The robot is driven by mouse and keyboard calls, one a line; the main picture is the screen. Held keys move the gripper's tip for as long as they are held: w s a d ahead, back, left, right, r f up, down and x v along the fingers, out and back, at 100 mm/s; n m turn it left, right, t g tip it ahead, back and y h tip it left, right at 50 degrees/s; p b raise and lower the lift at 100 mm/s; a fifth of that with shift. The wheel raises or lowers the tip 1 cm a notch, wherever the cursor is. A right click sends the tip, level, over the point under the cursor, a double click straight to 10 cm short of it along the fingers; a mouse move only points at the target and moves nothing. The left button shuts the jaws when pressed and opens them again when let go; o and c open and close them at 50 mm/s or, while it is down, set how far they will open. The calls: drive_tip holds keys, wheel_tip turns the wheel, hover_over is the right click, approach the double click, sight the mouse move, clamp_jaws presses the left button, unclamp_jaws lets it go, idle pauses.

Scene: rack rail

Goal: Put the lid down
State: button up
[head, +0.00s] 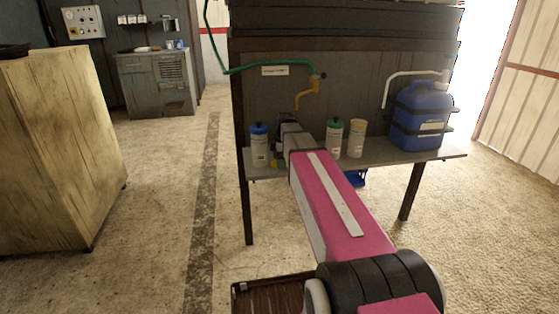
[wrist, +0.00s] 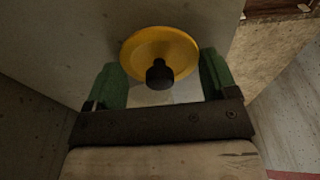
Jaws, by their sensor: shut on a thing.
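The lid, a round yellow disc (wrist: 150,45) with a black knob (wrist: 159,74), shows at the top middle of the wrist view. My gripper (wrist: 160,77) has green fingers on either side of it and is shut on the lid. The knob faces the wrist camera. Whether the lid touches the grey surface behind it is unclear. In the head view my gripper (head: 287,122) is over the bench, mostly hidden behind my pink arm, and I cannot make out the lid for certain there.
The grey bench (head: 398,157) holds a blue-capped bottle (head: 259,148) left of my arm. A green-capped bottle (head: 334,139), a yellow-capped bottle (head: 356,140) and a blue jerrycan (head: 418,118) stand right of it. A brass tap (head: 309,90) and green hose (head: 262,66) are above.

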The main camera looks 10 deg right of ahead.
drive_tip(key=o, duration=0.8)
wheel_tip(320, 180, up, 12)
drive_tip(key=d, duration=0.1)
drive_tip(key=shift+d, duration=0.2)
drive_tip(key=shift+r, duration=0.1)
